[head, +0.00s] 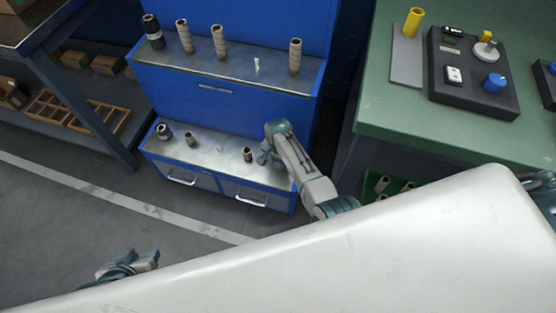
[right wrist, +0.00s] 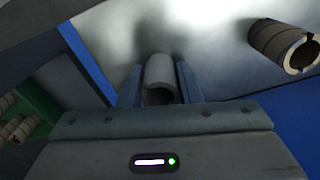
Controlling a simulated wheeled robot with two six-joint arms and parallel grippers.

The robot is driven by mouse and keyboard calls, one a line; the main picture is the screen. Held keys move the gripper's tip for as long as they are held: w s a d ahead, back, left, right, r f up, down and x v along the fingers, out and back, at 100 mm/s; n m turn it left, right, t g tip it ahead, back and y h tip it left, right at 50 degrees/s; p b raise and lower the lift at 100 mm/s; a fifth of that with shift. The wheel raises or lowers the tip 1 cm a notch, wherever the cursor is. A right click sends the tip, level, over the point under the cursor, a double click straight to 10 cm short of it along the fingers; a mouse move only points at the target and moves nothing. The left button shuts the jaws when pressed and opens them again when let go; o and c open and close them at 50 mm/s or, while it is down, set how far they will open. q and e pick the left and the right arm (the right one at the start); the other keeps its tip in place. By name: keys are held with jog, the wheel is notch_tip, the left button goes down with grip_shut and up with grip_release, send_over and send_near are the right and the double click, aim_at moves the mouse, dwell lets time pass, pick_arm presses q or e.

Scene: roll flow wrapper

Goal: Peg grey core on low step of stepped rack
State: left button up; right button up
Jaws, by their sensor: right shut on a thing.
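The blue stepped rack (head: 210,104) stands ahead, with a low step (head: 200,152) and a higher step (head: 190,68). My right gripper (head: 264,158) is at the right end of the low step, beside a short brown core (head: 247,155). In the right wrist view, my right gripper (right wrist: 161,85) is shut on a grey core (right wrist: 159,72), close over the pale step surface. Whether the core touches the step or sits around a peg is hidden. The brown core (right wrist: 280,44) lies right of it there. My left gripper (head: 148,262) is low at the left, away from the rack; its jaws are unclear.
Several tall cores and a bare peg (head: 257,66) are on the high step. A green table (head: 400,120) stands right; a green crate (head: 371,184) with cores is below.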

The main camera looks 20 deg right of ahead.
jog(key=o, duration=1.6)
